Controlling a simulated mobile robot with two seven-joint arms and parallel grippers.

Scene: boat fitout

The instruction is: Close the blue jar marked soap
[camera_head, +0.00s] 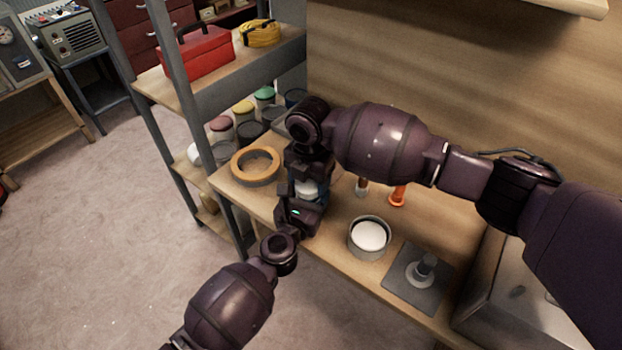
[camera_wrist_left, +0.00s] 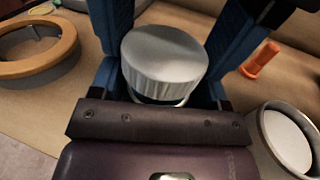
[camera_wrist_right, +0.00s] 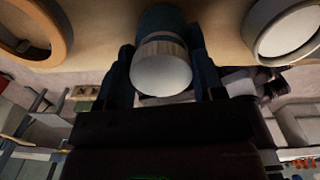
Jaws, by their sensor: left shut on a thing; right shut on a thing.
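The jar's pale grey ribbed lid (camera_head: 307,189) shows between my two grippers at the bench's left part. It is large in the left wrist view (camera_wrist_left: 164,58) and in the right wrist view (camera_wrist_right: 161,68). The blue jar (camera_wrist_right: 160,22) shows beyond the lid in the right wrist view; no marking is readable. My left gripper (camera_head: 300,212) comes in low and is shut on the jar. My right gripper (camera_head: 308,168) comes in from above and is shut on the lid. The lid is over the jar; whether it is fully seated I cannot tell.
An orange-rimmed ring-shaped container (camera_head: 256,167) stands left of the jar. A grey round container with white inside (camera_head: 370,237) and a grey plate with a fitting (camera_head: 419,276) lie to the right. An orange item (camera_head: 398,196) stands behind. Shelves with several jars are at left.

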